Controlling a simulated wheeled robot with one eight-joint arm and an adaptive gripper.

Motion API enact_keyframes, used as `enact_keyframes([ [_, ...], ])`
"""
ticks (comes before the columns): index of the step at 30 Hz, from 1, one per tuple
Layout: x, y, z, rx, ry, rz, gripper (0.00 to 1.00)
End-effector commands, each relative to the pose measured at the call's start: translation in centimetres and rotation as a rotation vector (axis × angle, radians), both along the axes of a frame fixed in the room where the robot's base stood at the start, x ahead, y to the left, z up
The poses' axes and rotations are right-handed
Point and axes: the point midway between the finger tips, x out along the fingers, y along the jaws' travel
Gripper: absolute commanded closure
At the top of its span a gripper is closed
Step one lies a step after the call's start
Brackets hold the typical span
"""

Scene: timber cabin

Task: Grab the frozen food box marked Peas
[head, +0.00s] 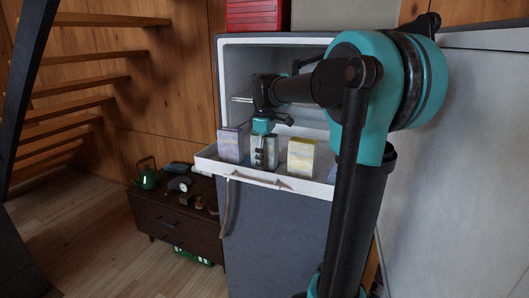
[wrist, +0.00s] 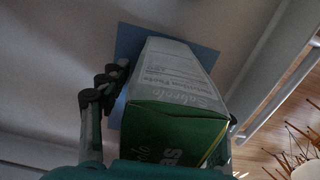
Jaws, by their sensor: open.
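The peas box (wrist: 180,128), green and white with the letters "as" on its green end, fills the middle of the wrist view. My gripper (wrist: 168,105) is open, with one finger along the box's left side and the other partly hidden at its right. The box stands between the fingers; I cannot tell if either touches it. In the head view my gripper (head: 264,155) points down into the pulled-out freezer drawer (head: 262,179), over a pale box (head: 272,152) that it partly hides.
A purple-topped box (head: 231,145) stands to the left in the drawer and a yellowish box (head: 301,157) to the right. The open freezer (head: 228,75) rises behind. A low dark cabinet (head: 172,222) with small items stands at the left. A red crate (head: 256,14) sits on top.

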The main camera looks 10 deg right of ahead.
Motion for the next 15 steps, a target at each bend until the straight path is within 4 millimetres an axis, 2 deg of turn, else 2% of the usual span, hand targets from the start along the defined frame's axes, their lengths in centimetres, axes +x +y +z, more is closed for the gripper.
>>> enact_keyframes([
  [4, 0.01, 0.00, 0.03, 0.000, 0.000, 0.000, 0.37],
  [15, 0.02, 0.00, 0.05, 0.000, 0.000, 0.000, 0.83],
])
